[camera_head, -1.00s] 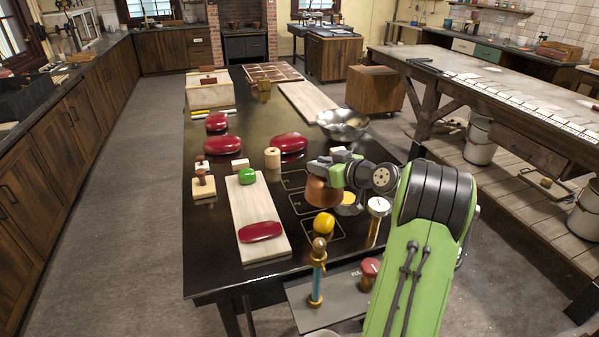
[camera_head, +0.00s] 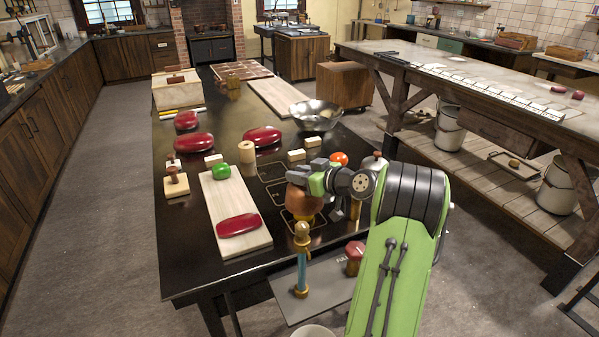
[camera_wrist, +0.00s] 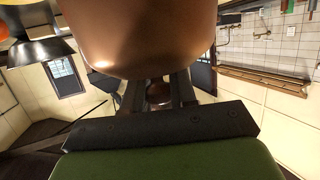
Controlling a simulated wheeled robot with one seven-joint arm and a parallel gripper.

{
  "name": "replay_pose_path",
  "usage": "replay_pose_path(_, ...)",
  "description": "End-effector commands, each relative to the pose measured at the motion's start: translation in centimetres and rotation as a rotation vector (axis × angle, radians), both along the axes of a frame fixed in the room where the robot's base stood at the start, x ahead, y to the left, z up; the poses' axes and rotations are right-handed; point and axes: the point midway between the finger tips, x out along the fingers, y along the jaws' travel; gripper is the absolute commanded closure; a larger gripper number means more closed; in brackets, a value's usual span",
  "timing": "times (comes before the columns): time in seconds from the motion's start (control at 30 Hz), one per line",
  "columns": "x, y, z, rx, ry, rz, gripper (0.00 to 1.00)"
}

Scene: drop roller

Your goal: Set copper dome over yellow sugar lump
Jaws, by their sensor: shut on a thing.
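The copper dome (camera_head: 304,202) hangs from my gripper (camera_head: 318,183) above the right front part of the black table. In the wrist view the dome (camera_wrist: 140,35) fills the top middle, and the dark fingers (camera_wrist: 158,92) are shut on its knob. The yellow sugar lump is mostly or wholly hidden; a yellowish patch shows at the dome's lower edge, in the marked square on the table. I cannot tell whether the dome's rim touches the table or encloses the lump.
A blue post with a wooden knob (camera_head: 302,262) stands close in front of the dome. A pale board (camera_head: 228,205) with a green lump (camera_head: 220,171) and a dark red lump (camera_head: 238,225) lies to the left. A metal bowl (camera_head: 316,114) and an orange-red ball (camera_head: 339,158) are behind.

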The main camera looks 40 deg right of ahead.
Motion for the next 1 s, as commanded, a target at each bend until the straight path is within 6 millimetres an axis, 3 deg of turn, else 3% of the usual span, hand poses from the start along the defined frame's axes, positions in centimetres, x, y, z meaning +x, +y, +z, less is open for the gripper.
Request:
replay_pose_path(0.03, 0.0, 0.0, -1.0, 0.000, 0.000, 0.000, 1.00)
replay_pose_path(0.43, 0.0, 0.0, -4.4, 0.000, 0.000, 0.001, 1.00)
replay_pose_path(0.8, 0.0, 0.0, -4.7, 0.000, -0.001, 0.001, 1.00)
replay_pose_path(0.83, 0.0, 0.0, -4.7, 0.000, -0.001, 0.001, 0.69)
replay_pose_path(1.0, 0.0, 0.0, -4.7, 0.000, 0.000, 0.001, 0.44)
